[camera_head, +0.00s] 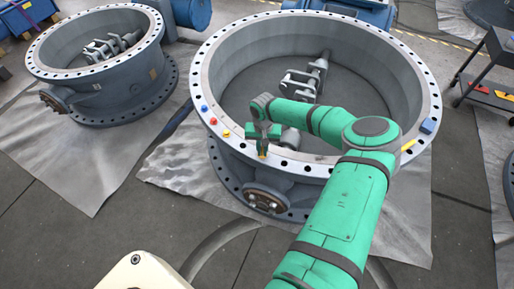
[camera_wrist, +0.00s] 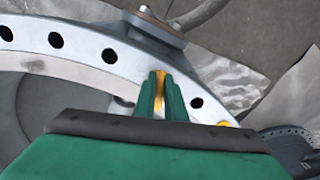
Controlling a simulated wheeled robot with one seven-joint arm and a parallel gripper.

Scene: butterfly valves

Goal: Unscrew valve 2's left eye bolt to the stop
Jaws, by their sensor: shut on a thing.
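The large grey butterfly valve (camera_head: 215,90) stands in the middle of the head view, with a pale drilled flange ring on top. My gripper (camera_head: 263,152) is over the near-left part of this ring, pointing down. It is shut on a small yellow eye bolt (camera_head: 262,149) at the flange. In the wrist view, my gripper's two green fingers (camera_wrist: 161,98) stand on either side of the yellow eye bolt (camera_wrist: 158,84). The fingers hide most of the bolt, and its thread cannot be seen.
A blue knob (camera_head: 204,108), a red knob (camera_head: 213,121) and an orange knob (camera_head: 227,133) sit on the ring left of my gripper. A yellow piece (camera_head: 408,145) and a blue block (camera_head: 428,126) are on its right. Another valve (camera_head: 100,90) stands at left.

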